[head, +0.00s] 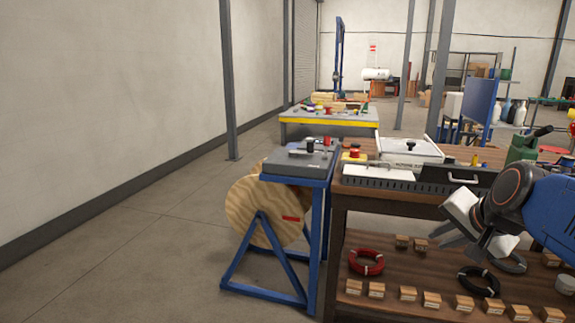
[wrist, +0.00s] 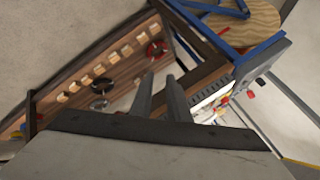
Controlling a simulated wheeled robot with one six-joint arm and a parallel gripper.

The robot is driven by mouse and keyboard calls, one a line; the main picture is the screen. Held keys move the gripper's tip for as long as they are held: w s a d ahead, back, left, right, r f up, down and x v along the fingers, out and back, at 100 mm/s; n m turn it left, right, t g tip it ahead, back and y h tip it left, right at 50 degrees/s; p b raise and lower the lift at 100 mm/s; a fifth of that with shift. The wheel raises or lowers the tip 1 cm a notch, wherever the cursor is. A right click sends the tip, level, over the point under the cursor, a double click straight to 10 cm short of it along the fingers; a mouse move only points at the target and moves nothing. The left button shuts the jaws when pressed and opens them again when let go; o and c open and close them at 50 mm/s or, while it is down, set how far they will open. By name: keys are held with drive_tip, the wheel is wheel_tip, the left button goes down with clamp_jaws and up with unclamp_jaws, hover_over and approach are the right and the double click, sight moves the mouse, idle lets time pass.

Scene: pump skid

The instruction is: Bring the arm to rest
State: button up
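My gripper (head: 457,248) hangs at the right of the head view, in front of the wooden workbench (head: 338,215) and above its lower shelf. Its fingers point down and to the left. In the wrist view my gripper (wrist: 161,76) shows two dark fingers apart, with nothing between them. My blue arm (head: 555,205) enters the head view from the right edge; the rest of it is out of view.
The bench's lower shelf holds a red coil (head: 366,262), a black coil (head: 479,281) and several small wooden blocks (head: 408,293). A blue stand (head: 262,274) with a wooden reel (head: 245,212) stands left of the bench. The floor (head: 120,255) farther left is clear.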

drive_tip(key=s+a+f+n+g, duration=0.1)
drive_tip(key=s+a+f+n, duration=0.2)
drive_tip(key=s+f+n, duration=0.2)
drive_tip(key=s+a+f+n+g, duration=0.2)
drive_tip(key=s+f+n, duration=0.3)
drive_tip(key=s, duration=0.5)
drive_tip(key=shift+a+f+n+g, duration=0.3)
drive_tip(key=shift+a+f, duration=0.3)
drive_tip(key=shift+w, duration=0.1)
